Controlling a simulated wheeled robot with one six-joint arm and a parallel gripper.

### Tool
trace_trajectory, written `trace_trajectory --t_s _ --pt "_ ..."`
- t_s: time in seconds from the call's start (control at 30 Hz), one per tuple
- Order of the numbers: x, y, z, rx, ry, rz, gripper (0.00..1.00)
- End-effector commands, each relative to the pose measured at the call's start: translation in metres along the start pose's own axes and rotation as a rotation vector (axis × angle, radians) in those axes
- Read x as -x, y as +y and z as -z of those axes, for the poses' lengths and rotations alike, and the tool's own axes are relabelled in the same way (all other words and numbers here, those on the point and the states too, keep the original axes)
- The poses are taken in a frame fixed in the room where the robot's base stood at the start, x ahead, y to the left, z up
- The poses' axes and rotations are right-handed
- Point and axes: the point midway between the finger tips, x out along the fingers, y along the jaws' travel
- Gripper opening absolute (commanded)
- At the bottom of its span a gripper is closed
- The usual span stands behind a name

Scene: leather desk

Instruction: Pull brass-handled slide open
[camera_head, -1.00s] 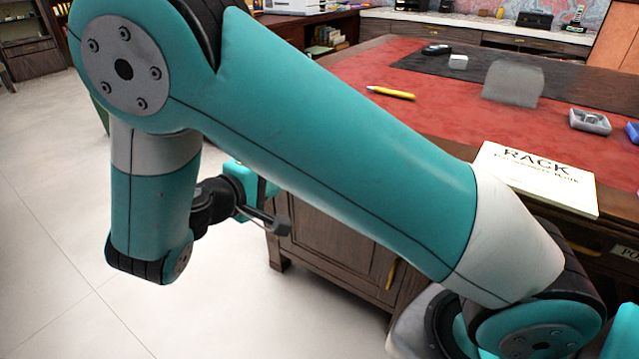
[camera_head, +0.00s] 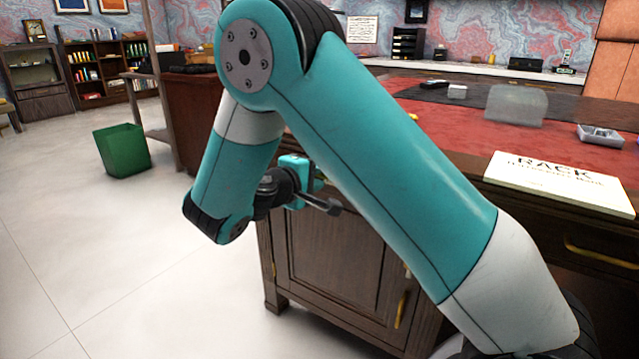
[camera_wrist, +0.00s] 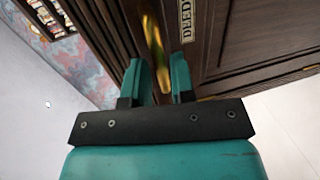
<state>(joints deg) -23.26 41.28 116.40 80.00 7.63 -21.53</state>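A brass handle (camera_wrist: 153,42) on a dark wooden front shows in the wrist view, beside a label reading "DEED", the rest cut off. My gripper (camera_wrist: 157,72) is open, with one teal finger on each side of the handle's near end. I cannot tell whether the fingers touch it. In the head view my gripper (camera_head: 310,178) is at the dark wooden desk's near side, partly hidden by my arm. The handle it faces is hidden there. Another brass handle (camera_head: 600,254) shows on a drawer at the right.
Below my gripper is a cabinet door (camera_head: 330,255) with an upright brass handle (camera_head: 401,310). A white booklet (camera_head: 560,182) marked "RACK" lies on the red desk top (camera_head: 468,130). A green bin (camera_head: 122,150) stands at the left.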

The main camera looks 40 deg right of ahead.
Motion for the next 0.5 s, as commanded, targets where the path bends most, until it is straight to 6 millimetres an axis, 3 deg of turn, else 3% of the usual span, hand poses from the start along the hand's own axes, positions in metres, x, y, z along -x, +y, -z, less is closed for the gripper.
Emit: trace_trajectory --t_s 0.2,0.5 --pt "-0.021 0.0 0.001 -0.001 0.001 0.001 0.23" --pt "-0.023 0.0 0.001 -0.001 0.001 0.001 0.23"
